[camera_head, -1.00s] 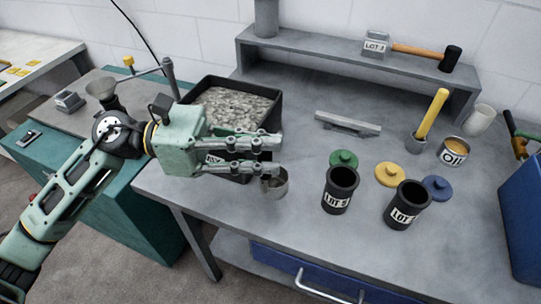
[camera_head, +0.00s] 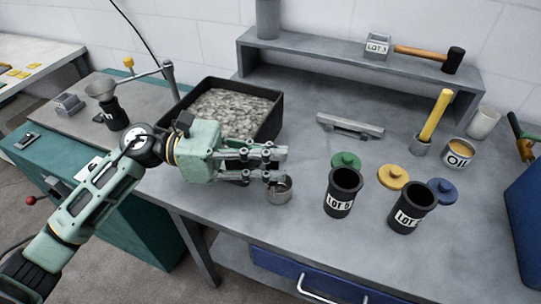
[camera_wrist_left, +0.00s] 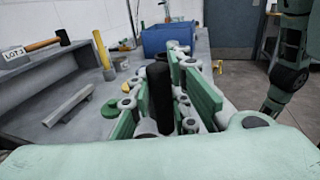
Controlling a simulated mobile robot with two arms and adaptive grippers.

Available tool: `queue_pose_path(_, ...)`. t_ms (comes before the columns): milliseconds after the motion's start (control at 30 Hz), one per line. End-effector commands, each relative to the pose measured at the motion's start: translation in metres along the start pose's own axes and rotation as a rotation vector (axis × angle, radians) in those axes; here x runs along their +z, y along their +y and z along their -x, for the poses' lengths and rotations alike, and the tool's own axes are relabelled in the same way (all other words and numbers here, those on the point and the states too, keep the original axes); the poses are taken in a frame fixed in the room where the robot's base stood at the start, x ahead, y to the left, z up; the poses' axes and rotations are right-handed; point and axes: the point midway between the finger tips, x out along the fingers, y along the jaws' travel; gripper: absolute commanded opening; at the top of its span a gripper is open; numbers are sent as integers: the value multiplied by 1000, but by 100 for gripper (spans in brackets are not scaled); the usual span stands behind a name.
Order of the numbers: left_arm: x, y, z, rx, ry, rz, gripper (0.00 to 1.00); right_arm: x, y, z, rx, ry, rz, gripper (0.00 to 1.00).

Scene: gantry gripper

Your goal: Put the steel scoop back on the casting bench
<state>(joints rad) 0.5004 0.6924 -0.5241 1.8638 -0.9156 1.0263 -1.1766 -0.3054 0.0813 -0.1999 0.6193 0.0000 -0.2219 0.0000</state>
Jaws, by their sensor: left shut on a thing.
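The steel scoop (camera_head: 280,191) shows in the head view as a small round steel bowl just below my left fingertips, near the bench's front left. My left gripper (camera_head: 279,166) is shut on the scoop; its fingers hide the handle. I cannot tell whether the bowl touches the bench top. The grey casting bench (camera_head: 300,155) spreads under and to the right of the gripper. In the left wrist view the left gripper's fingers (camera_wrist_left: 178,95) point away over the bench, with a dark upright shape between them. My right gripper is not in view.
A black bin of grey granules (camera_head: 272,118) stands behind the gripper. Two black lot pots (camera_head: 343,190) (camera_head: 411,207) stand to the right, near green, yellow and blue lids. A metal bar (camera_head: 350,125) lies behind. Bare bench lies between scoop, bar and pots.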

Motion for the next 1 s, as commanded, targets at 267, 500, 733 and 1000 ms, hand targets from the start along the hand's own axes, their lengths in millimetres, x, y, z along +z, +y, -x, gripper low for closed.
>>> queue_pose_path(267,-2,0,0,1,0,0,34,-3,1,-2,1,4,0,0)
queue_pose_path(500,-2,0,0,1,0,0,36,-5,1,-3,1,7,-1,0)
queue_pose_path(733,-2,1,8,4,2,1,36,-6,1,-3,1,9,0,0)
queue_pose_path(1000,-2,1,55,3,2,-1,36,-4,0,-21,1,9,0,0)
